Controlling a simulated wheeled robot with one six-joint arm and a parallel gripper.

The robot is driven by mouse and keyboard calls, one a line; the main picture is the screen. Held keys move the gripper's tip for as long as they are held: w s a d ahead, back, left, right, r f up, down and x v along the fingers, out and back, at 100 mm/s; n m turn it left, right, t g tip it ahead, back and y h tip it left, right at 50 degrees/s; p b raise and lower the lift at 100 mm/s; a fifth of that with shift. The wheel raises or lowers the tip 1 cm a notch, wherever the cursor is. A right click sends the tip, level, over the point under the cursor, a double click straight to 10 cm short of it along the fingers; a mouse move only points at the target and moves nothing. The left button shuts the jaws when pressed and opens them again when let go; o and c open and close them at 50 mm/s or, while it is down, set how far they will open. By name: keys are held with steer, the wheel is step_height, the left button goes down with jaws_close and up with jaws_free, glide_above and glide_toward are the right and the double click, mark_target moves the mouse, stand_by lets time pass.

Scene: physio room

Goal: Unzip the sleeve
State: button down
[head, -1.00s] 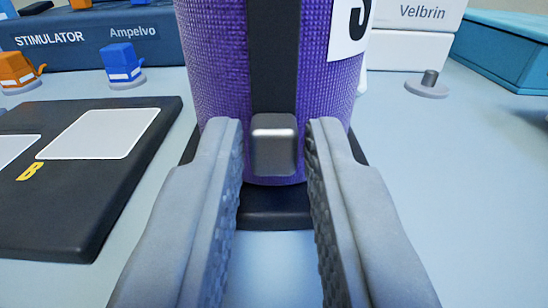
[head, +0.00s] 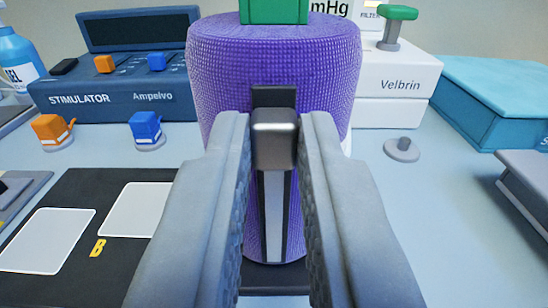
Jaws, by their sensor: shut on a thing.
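The sleeve (head: 215,85) is a purple woven upright cylinder in the middle of the head view. A dark zip band (head: 273,96) runs down its front. The zip slider (head: 273,150), a grey metallic block, sits high on this band, with a short dark piece above it. Below the slider the band is parted, and a pale grey strip (head: 274,215) shows between dark edges. My gripper (head: 275,135) is shut on the slider, one finger on each side. The fingers hide parts of the sleeve's lower sides.
Behind left is the blue stimulator (head: 120,95), with orange (head: 52,130) and blue (head: 146,128) clips before it. A dark board with pale pads (head: 45,240) lies front left. White Velbrin boxes (head: 400,85) and a teal box (head: 495,95) stand right. A green block (head: 273,10) is atop the sleeve.

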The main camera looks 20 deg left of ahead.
steer(key=c, duration=1.4)
jaws_free()
steer(key=shift+s, duration=0.1)
steer(key=v, duration=1.7)
steer(key=shift+s, duration=0.1)
steer(key=s+a+r+m+t+h, duration=0.1)
steer(key=s+r+m+t+h, duration=0.15)
steer(key=s+r+h, duration=0.5)
steer(key=s+a+r+g+y, duration=0.1)
steer(key=s+a+r, duration=0.1)
steer(key=s, duration=0.4)
steer(key=s+a+r+m+g+y, duration=0.1)
steer(key=s+a+r, duration=0.1)
steer(key=s, duration=0.5)
steer(key=shift+s+r, duration=0.2)
